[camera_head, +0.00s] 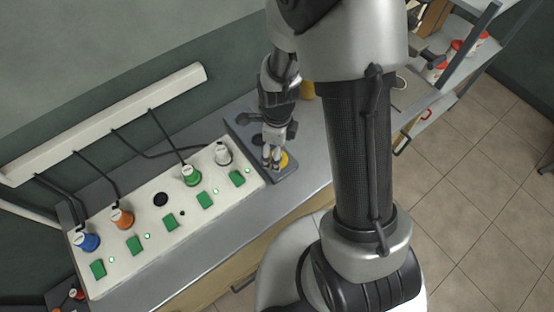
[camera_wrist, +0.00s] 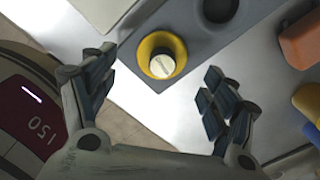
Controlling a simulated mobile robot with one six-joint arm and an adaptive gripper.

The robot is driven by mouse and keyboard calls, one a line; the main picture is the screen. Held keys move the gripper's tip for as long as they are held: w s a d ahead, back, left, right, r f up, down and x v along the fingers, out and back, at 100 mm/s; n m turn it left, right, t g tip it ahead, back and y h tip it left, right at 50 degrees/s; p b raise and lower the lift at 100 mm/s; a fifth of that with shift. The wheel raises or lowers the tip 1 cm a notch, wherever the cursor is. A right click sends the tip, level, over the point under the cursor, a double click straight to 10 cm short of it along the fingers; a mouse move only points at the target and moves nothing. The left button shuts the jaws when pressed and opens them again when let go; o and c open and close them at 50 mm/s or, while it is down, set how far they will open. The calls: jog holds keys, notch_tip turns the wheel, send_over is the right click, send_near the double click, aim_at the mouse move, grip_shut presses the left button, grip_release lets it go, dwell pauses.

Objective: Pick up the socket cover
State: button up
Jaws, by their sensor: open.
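The socket cover appears to be the round yellow piece (camera_wrist: 146,47) with a pale slotted knob in its centre. It sits on a grey tray (camera_wrist: 190,22), near the tray's corner, in the wrist view. My gripper (camera_wrist: 158,72) is open and empty, with one finger on each side below the cover in the wrist view. In the head view my gripper (camera_head: 271,163) points down over the tray, partly hiding the cover.
A white socket panel (camera_head: 140,262) with coloured plugs, cables and green switches lies left of the tray. The tray has an empty dark round recess (camera_wrist: 219,9) beside the cover. An orange block (camera_wrist: 301,40) is at the wrist view's right. Bare metal counter (camera_head: 312,150) lies right.

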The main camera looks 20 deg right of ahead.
aim_at(284, 157)
notch_tip(284, 157, down, 4)
jog(key=shift+w+r+b, duration=0.1)
jog(key=shift+w+b, duration=0.05)
jog(key=shift+b, duration=0.55)
jog(key=shift+c, duration=0.4)
jog(key=c, duration=1)
jog(key=shift+r, duration=0.1)
